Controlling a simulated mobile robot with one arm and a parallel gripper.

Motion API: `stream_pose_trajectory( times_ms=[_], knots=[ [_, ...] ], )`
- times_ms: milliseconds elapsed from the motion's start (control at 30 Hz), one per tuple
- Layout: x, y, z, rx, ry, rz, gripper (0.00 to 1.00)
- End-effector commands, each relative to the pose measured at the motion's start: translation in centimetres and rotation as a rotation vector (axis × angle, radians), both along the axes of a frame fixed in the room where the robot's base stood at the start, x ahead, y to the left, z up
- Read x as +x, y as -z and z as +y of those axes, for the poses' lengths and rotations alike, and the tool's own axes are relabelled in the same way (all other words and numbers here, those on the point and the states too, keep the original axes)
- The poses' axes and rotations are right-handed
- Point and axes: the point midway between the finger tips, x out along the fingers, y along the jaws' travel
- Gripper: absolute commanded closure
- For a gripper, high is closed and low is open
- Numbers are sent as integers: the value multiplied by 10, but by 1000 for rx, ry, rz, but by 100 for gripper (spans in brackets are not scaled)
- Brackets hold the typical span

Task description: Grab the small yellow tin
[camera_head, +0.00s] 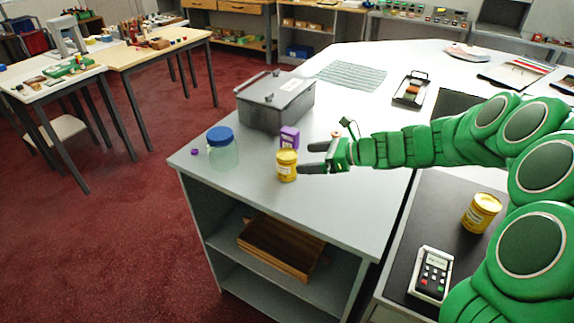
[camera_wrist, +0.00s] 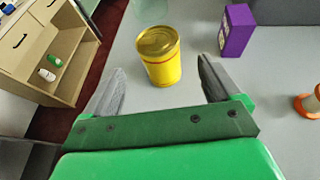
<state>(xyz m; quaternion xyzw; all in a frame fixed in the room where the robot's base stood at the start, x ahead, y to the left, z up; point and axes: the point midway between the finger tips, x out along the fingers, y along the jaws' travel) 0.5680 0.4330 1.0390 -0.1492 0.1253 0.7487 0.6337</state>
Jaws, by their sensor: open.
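A small yellow tin (camera_head: 286,166) with a pale label stands upright near the front of the grey counter in the head view. In the wrist view the yellow tin (camera_wrist: 160,55) stands ahead of my gripper, roughly centred between the finger lines and beyond the tips. My gripper (camera_head: 308,160) is open and empty, to the right of the tin. Its two grey fingers also show in the wrist view (camera_wrist: 161,72). A second yellow tin (camera_head: 481,213) stands on the dark lower surface at the right, partly behind nothing and clear of my gripper.
A purple box (camera_head: 289,137) stands just behind the tin, and it shows at the right in the wrist view (camera_wrist: 237,30). A glass jar with a blue lid (camera_head: 221,148) is to the left. A grey lidded bin (camera_head: 275,100) stands behind. An orange-and-white object (camera_wrist: 308,104) lies right of my gripper.

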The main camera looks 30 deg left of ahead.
Motion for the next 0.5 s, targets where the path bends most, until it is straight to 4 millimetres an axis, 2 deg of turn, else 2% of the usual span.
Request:
stream_pose_trajectory(
  times_ms=[500],
  knots=[
    [-5, 14, 31, -1, 2, 2, 9]
  ],
)
